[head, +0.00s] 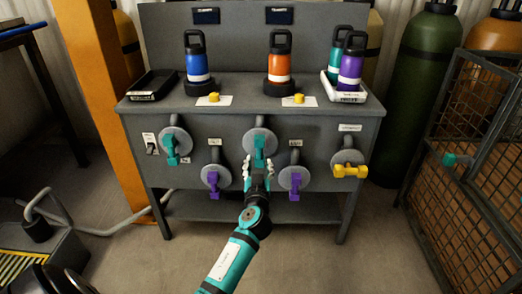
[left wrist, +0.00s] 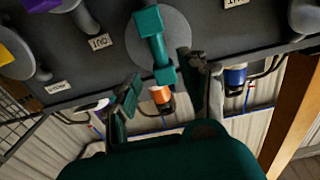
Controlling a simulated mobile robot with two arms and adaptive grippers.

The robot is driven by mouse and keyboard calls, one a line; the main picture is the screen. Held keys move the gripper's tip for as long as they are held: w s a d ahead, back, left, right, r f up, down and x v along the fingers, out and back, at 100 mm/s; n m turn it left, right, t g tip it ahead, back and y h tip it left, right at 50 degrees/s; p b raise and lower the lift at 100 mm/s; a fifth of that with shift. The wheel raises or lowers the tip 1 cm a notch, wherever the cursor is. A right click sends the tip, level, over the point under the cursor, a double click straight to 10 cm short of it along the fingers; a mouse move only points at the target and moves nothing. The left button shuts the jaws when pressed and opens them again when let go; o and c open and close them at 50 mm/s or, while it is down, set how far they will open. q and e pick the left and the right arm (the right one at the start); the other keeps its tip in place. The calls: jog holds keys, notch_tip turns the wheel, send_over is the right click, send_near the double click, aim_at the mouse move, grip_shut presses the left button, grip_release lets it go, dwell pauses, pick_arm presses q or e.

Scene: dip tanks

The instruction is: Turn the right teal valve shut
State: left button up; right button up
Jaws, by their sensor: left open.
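The right teal valve (head: 259,144) is on the middle round plate of the grey bench front, its handle upright in the head view. It also shows in the left wrist view (left wrist: 153,40). My left gripper (head: 258,170) is open just below and in front of this handle. In the left wrist view the gripper's two fingers (left wrist: 158,85) stand apart, with the near end of the handle at the gap between them; I cannot tell whether they touch it. The other teal valve (head: 171,149) is at the left. My right gripper is not in view.
Purple valves (head: 212,181) (head: 295,180) sit low on either side of my left gripper. A yellow valve (head: 349,171) is farther right. Bottles, such as the orange one (head: 279,66), stand on the bench top (head: 240,88). A mesh cage (head: 468,140) stands at the right.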

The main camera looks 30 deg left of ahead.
aim_at(259, 151)
pick_arm(q)
jog(key=b+x, duration=0.1)
jog(key=x, duration=0.7)
jog(key=shift+w+a, duration=0.15)
jog(key=shift+w, duration=0.2)
